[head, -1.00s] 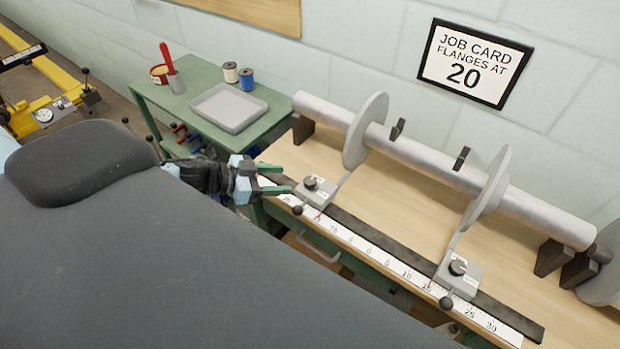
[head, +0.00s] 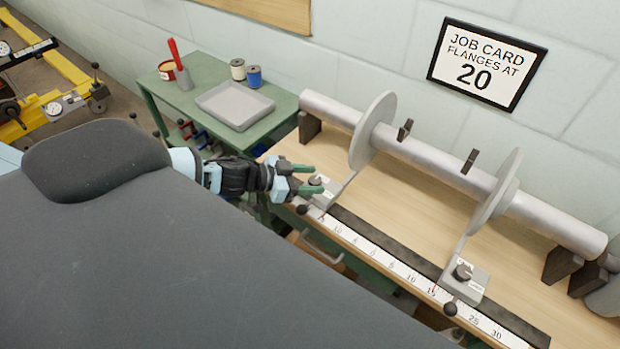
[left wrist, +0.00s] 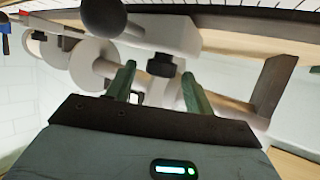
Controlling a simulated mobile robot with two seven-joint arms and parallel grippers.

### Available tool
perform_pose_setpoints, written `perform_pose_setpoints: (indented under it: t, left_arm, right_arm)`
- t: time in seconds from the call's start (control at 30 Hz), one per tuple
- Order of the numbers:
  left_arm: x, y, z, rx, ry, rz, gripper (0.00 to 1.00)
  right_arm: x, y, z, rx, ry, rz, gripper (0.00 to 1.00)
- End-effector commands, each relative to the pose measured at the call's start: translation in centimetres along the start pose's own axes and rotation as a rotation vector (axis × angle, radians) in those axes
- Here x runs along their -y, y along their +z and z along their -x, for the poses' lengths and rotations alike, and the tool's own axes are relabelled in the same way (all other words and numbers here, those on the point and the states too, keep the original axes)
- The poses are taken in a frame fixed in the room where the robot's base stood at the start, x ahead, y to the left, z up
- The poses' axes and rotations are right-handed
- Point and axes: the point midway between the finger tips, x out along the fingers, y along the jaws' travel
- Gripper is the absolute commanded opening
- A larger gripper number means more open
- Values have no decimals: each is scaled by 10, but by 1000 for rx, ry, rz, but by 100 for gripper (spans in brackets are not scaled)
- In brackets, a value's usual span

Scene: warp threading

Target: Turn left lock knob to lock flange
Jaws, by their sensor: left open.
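The left lock knob (head: 316,181) is a small dark knob on the grey left flange carriage, beside the scale. My left gripper (head: 308,178) is open with its green fingers around or just short of the knob; the exact contact is hidden. In the left wrist view the dark knob (left wrist: 161,65) shows between and beyond the two open fingertips (left wrist: 158,80). The left flange (head: 374,130) is a grey disc on the roller, joined to the carriage by an arm. My right gripper is not in view.
The right carriage (head: 472,281) with its own knob and the right flange (head: 497,190) stand farther right along the scale (head: 385,267). A green side table (head: 165,100) holds a grey tray (head: 235,105) and spools. A job card (head: 487,62) reads 20.

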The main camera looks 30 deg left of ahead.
Motion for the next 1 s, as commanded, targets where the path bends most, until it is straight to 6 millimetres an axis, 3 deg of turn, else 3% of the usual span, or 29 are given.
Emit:
perform_pose_setpoints:
  t: [0.33, 0.7, 1.0]
  left_arm:
    - [0, 0, -3, 0, 1, 0, 53]
    - [0, 0, -3, 0, 1, -1, 8]
    - [1, 0, -3, 1, 35, -17, 8]
  right_arm:
    - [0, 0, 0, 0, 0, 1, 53]
    - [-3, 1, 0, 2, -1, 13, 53]
    - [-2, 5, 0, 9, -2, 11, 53]
